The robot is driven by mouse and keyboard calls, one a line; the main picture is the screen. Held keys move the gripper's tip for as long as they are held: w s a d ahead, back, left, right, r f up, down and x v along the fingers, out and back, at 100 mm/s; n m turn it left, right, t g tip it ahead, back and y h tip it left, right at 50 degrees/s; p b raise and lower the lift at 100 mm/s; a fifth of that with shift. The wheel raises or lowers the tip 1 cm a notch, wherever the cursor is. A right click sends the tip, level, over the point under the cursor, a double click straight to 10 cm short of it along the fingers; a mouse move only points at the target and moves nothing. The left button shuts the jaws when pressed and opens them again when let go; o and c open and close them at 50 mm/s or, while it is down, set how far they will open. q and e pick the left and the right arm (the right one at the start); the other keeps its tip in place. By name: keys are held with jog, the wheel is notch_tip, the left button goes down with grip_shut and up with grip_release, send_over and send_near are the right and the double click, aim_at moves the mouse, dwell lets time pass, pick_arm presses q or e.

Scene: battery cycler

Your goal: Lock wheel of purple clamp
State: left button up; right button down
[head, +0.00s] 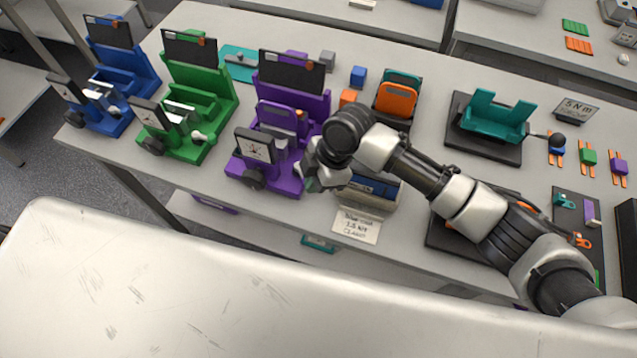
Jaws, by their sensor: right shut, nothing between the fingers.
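The purple clamp (298,110) stands on the table in the middle left of the head view, with a dark panel at its back and a small dial plate (257,146) at its front. A dark wheel (253,179) shows low at its front, below the dial plate. My right gripper (308,182) is shut and empty, close to the right front side of the purple clamp. I cannot tell whether it touches the clamp. My right wrist hides part of the clamp's right side. My left gripper is not in view.
A green clamp (205,100) and a blue clamp (133,75) stand to the left. A grey box with blue contents (372,188) and a label card (356,226) are right of my gripper. A teal cradle (490,118) stands farther right. A pale surface fills the foreground.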

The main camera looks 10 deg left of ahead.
jog(key=shift+a, duration=0.15)
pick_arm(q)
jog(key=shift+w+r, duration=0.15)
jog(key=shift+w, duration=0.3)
pick_arm(e)
jog(key=shift+s, duration=0.15)
jog(key=shift+a, duration=0.1)
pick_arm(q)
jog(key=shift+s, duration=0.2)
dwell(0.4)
pick_arm(e)
jog(key=shift+w, duration=0.2)
